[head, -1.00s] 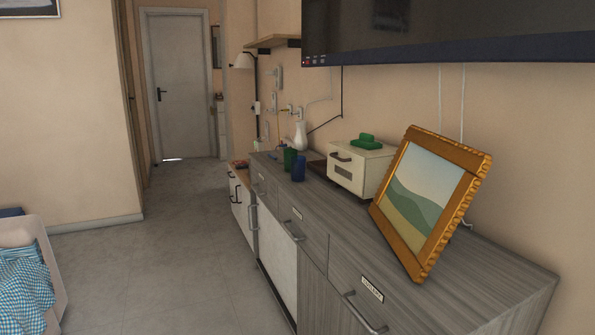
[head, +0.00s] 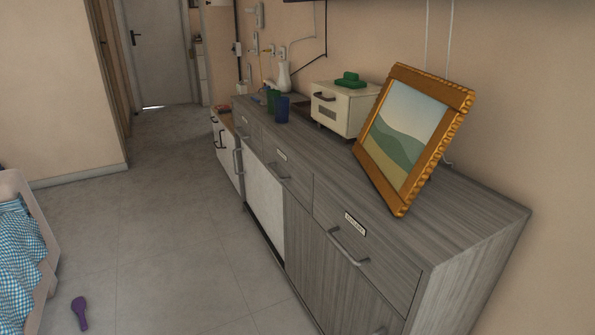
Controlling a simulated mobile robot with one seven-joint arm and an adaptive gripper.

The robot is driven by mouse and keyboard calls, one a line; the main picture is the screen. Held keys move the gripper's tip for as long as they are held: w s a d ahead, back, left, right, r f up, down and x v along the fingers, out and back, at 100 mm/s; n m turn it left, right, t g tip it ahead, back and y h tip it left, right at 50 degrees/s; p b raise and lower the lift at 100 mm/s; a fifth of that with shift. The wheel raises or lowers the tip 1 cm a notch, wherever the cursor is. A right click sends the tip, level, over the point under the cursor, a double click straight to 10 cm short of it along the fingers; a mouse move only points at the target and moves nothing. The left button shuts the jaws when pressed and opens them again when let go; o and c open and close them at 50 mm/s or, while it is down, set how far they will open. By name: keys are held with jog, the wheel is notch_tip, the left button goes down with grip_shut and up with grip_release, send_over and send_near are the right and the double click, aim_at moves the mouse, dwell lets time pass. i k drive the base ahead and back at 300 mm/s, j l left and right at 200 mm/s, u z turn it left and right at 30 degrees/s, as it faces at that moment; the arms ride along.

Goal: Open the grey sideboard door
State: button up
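The grey wood-grain sideboard (head: 473,220) runs along the right wall and away from me. Its front has a row of drawers with bar handles, and doors below them. The nearest drawer has a bar handle (head: 348,246) and a small label (head: 355,224). Below it are grey door fronts (head: 309,259), which look closed; a handle (head: 380,330) shows partly at the bottom edge. Farther along is a white door front (head: 265,205) with a vertical handle (head: 238,163) near its far edge. My gripper is not in view.
A gold-framed picture (head: 370,147), a cream box (head: 338,118) with a green item, two cups and a white vase (head: 283,76) stand on top. A purple object (head: 79,313) lies on the floor near a pale basket (head: 40,240) of checked cloth. The floor between is clear.

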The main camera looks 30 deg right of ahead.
aim_at(340, 300)
jog(key=z, duration=1.2)
